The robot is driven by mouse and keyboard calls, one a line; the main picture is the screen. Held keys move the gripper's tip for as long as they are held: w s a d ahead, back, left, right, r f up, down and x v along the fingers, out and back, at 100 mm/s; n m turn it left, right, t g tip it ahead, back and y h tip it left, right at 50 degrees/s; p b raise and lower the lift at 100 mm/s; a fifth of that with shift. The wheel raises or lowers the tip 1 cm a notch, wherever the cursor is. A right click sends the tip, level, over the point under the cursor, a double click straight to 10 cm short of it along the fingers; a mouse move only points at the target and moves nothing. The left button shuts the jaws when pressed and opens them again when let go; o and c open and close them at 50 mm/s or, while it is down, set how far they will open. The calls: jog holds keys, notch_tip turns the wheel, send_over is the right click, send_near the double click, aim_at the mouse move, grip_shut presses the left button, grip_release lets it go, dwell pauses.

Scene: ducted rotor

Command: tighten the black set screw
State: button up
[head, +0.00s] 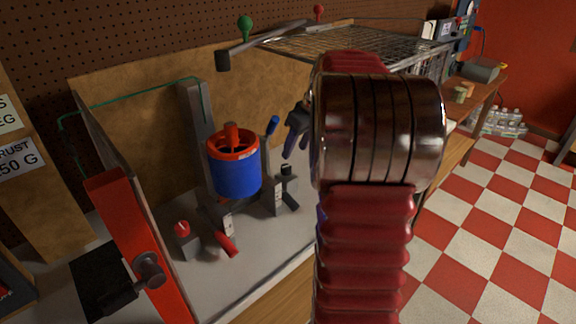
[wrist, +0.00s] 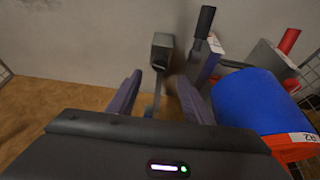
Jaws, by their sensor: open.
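A black screw or knob (head: 287,169) stands upright on a small grey block right of the ducted rotor in the head view. What looks like the same black cylinder (wrist: 205,21) shows in the wrist view, right of my fingers. My gripper (head: 295,148) is above and beside that block, its two purple fingers apart. In the wrist view my gripper (wrist: 158,80) is open and empty. A dark grey block on a thin stem (wrist: 162,46) lies ahead, between the finger lines. The blue duct with a red rim (head: 234,172) also shows in the wrist view (wrist: 248,100), close right of the fingers.
A blue-handled lever (head: 272,126) rises beside the rotor. Red handles (head: 226,245) and a red-topped block (head: 184,240) sit in front. A wire-mesh guard (head: 350,45) is raised above. An upright red-edged panel (head: 130,235) closes the left side.

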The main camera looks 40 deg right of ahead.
aim_at(287, 167)
jog(key=x, duration=0.9)
jog(key=shift+f, duration=0.2)
jog(key=c, duration=1.1)
